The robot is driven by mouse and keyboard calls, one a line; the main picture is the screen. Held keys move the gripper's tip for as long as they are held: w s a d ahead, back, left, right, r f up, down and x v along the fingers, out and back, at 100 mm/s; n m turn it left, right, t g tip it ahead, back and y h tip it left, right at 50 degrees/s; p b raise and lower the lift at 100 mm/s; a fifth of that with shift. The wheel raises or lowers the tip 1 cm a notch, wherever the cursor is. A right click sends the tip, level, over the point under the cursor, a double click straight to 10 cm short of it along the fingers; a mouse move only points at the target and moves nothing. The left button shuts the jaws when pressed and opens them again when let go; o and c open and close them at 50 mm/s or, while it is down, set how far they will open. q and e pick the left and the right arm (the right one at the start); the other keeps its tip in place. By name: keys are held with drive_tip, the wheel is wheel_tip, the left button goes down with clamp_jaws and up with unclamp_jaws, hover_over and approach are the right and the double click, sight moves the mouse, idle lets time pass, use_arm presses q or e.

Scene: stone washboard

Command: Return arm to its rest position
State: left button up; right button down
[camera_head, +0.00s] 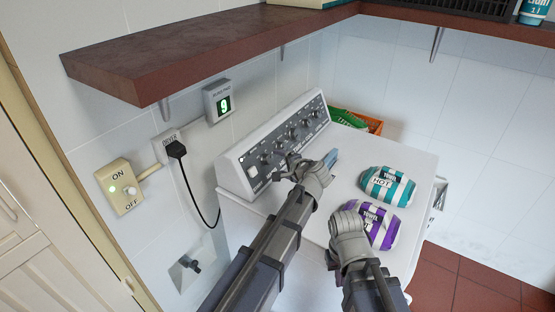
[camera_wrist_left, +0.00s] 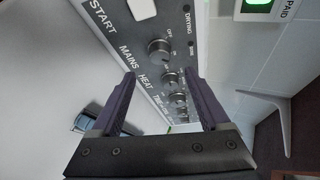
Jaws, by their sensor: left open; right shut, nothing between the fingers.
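My left gripper (camera_head: 291,165) is over the white machine's control panel (camera_head: 277,146) in the head view. In the left wrist view the left gripper (camera_wrist_left: 160,82) is open, with no object held between its fingers. Panel knobs (camera_wrist_left: 160,48) show beyond the gap; I cannot tell if the fingers touch them. My right gripper (camera_head: 350,227) is shut and empty, lower right over the machine top, partly covering a purple-striped towel pack (camera_head: 383,225). Its fingertips are not clear.
A teal-striped towel pack (camera_head: 388,185) lies on the machine top (camera_head: 345,155). A dark shelf (camera_head: 200,55) overhangs the left and back. A plugged cord (camera_head: 190,175), switch (camera_head: 121,187) and lit display (camera_head: 219,102) are on the left wall.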

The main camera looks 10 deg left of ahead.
idle(0.3)
use_arm(q)
drive_tip(key=s+d+f+n+g+h, duration=0.1)
drive_tip(key=s+f, duration=0.1)
drive_tip(key=s, duration=0.2)
drive_tip(key=s+d+f+n+g, duration=0.1)
drive_tip(key=s+f, duration=0.1)
drive_tip(key=s, duration=0.2)
drive_tip(key=s+d+f+n+g+h, duration=0.1)
drive_tip(key=s+f+g, duration=0.1)
drive_tip(key=s+f, duration=0.1)
drive_tip(key=shift+s+h, duration=0.3)
drive_tip(key=shift+s, duration=0.3)
drive_tip(key=s+d+f+n+g+h, duration=0.1)
drive_tip(key=s+d, duration=0.3)
drive_tip(key=s, duration=0.5)
drive_tip(key=s+d+f+n+g+h, duration=0.1)
drive_tip(key=s+d+f+g+h, duration=0.2)
drive_tip(key=s, duration=0.5)
drive_tip(key=shift+s+d+f+n+g+h, duration=0.4)
drive_tip(key=shift+d+g, duration=0.2)
drive_tip(key=shift+g, duration=0.2)
drive_tip(key=shift+o, duration=0.2)
